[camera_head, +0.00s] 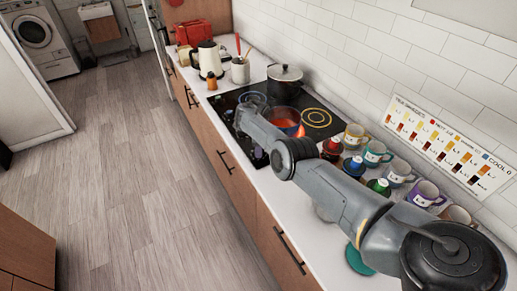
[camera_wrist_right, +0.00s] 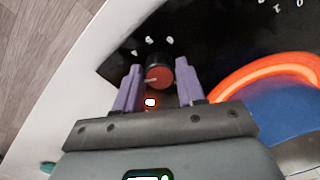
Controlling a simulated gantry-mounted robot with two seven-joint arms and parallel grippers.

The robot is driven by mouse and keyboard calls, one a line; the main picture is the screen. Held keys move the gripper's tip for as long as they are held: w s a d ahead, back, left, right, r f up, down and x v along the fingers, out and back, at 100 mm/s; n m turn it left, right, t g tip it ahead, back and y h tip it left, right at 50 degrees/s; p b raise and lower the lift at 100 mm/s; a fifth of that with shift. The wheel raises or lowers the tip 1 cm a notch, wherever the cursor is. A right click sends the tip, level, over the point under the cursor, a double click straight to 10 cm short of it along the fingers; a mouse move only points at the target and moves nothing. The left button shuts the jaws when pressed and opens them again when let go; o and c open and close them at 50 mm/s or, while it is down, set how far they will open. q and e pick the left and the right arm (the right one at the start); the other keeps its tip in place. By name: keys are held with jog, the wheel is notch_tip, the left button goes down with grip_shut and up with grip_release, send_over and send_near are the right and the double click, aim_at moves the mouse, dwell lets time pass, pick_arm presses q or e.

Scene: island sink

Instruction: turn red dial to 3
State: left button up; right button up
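The red dial (camera_wrist_right: 159,77) is a round knob with a red face and dark sides on the black hob panel. A pale pointer line on its face points to the left in the right wrist view. Small white markings curve around its far side; they are too blurred to read surely. My right gripper (camera_wrist_right: 159,70) has its two purple fingers on either side of the dial, with a narrow gap visible at each side. In the head view my right arm reaches over the hob (camera_head: 327,112), and the dial cannot be made out there. My left gripper is not in view.
A glowing orange ring (camera_wrist_right: 262,72) lies right of the fingers, and a small lit light (camera_wrist_right: 150,102) shows below the dial. A dark lidded pot (camera_head: 285,80) stands at the hob's back. Several mugs, including a teal one (camera_head: 375,153), line the wall side.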

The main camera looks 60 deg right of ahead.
jog(key=o, duration=0.4)
jog(key=shift+c, duration=0.2)
notch_tip(320, 180, up, 11)
jog(key=p, duration=0.3)
jog(key=shift+f, duration=0.1)
dwell(0.4)
